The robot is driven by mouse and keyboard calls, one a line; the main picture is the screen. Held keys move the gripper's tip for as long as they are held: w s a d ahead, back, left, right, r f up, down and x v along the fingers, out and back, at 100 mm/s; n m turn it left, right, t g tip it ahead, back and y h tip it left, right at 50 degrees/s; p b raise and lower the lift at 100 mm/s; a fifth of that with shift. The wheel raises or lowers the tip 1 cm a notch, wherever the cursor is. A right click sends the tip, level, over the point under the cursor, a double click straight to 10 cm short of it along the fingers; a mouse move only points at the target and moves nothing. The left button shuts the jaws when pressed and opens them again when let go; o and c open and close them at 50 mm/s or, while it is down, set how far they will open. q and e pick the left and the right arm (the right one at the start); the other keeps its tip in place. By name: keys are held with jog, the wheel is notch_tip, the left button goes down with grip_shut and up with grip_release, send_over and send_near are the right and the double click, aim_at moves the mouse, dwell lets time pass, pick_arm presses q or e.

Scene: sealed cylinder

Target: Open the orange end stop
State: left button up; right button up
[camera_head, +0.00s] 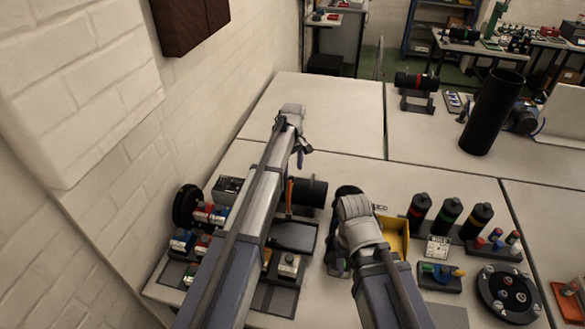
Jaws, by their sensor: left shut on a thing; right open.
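The black cylinder (311,193) lies on its side on the table, right of my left forearm. The orange end stop (290,190) shows as a narrow upright band at its left end, partly hidden by that forearm. My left gripper (299,152) is beyond the forearm, whose wrist bends down over the work area.
A dark tray (293,236) lies in front of the cylinder. A yellow bin (394,234) sits behind my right wrist. Several black bottles (448,217) and a round black fixture (507,292) stand to the right. Small parts crowd the left.

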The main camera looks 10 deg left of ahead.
pick_arm(q)
notch_tip(320, 180, up, 4)
jog(key=p, duration=0.3)
jog(key=shift+d, duration=0.1)
pick_arm(e)
notch_tip(320, 180, up, 4)
jog(key=shift+r, duration=0.1)
pick_arm(q)
jog(key=s+d+f+m+b, duration=0.3)
jog(key=s+m, duration=0.1)
jog(key=s, duration=0.7)
jog(key=s+d+f+m+b, duration=0.3)
jog(key=s+m, duration=0.2)
jog(key=s, duration=0.7)
jog(key=s+d+f+m+y+b, duration=0.1)
jog(key=s+d+f+m+b, duration=0.2)
jog(key=s, duration=0.8)
jog(key=shift+s+d+m, duration=0.25)
jog(key=shift+d+m, duration=0.2)
jog(key=shift+m, duration=0.65)
pick_arm(e)
notch_tip(320, 180, down, 9)
